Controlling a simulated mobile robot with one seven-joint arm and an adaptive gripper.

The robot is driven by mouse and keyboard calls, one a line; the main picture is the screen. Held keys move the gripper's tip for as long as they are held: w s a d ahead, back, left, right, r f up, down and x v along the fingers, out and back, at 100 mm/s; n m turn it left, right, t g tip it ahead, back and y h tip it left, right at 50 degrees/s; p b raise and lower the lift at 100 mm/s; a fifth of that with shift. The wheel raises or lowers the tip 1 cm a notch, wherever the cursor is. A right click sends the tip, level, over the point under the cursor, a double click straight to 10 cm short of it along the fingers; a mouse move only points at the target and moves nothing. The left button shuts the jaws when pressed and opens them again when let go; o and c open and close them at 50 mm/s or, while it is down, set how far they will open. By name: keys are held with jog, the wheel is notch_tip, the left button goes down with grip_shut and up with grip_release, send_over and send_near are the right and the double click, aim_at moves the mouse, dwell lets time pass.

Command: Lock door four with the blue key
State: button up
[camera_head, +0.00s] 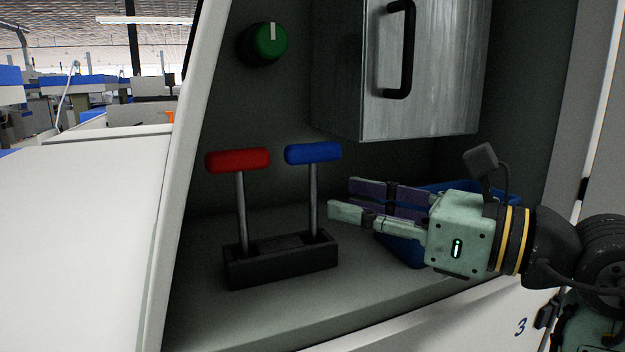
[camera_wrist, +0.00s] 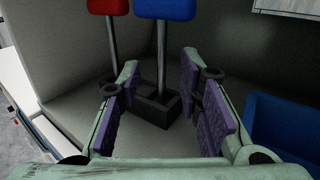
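A blue-handled rod (camera_head: 313,153) stands upright in a black base beside a red-handled rod (camera_head: 237,160). I cannot tell whether the blue-handled rod is the blue key. In the wrist view the blue handle (camera_wrist: 165,9) is at the top, its shaft running down to the black base. My gripper (camera_head: 340,197) is just right of the blue rod's shaft, below handle height. In the wrist view my gripper (camera_wrist: 161,62) is open and empty, with the shaft lined up between and beyond the fingers. A panel marked 3 shows at lower right; no door marked four is readable.
A metal box (camera_head: 435,110) with a black handle hangs above my gripper. A green knob (camera_head: 268,41) is on the back wall. A blue bin (camera_head: 398,247) sits behind my gripper, also in the wrist view (camera_wrist: 275,130). A pale slanted frame edges the recess at left.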

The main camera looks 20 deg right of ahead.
aim_at(317, 194)
jog(key=p+x, duration=0.2)
jog(key=x, duration=0.2)
jog(key=shift+w+a+r+p, duration=0.1)
jog(key=shift+w+p, duration=0.2)
jog(key=shift+p, duration=0.05)
jog(key=shift+w+a, duration=0.2)
jog(key=shift+w, duration=0.1)
jog(key=shift+c, duration=0.2)
grip_shut()
